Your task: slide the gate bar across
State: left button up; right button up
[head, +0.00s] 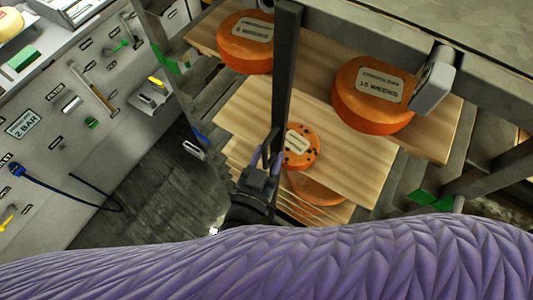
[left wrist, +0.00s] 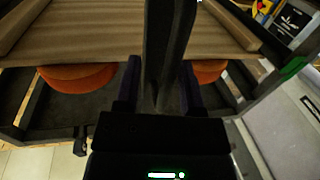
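The gate bar (head: 286,70) looks to be the dark upright bar in front of the cheese shelves. In the left wrist view the dark bar (left wrist: 166,45) runs from the top edge down between the fingers. My left gripper (head: 267,160) is at the bar's lower part, its two fingers apart, one on each side of it. It also shows in the left wrist view (left wrist: 160,88). The fingers look open, with no clear grip on the bar; contact is hard to judge. The bar's lower end is hidden by the gripper. My right gripper is not in view.
Orange cheese wheels (head: 374,97) lie on wooden shelf boards (head: 310,160) behind the bar. A grey block (head: 433,82) sits on the rack's frame at the right. A tool panel (head: 60,110) stands at the left. Dark floor (head: 160,190) between is clear.

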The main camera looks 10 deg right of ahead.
pick_arm(q)
jog(key=shift+w+a, duration=0.1)
jog(key=v, duration=1)
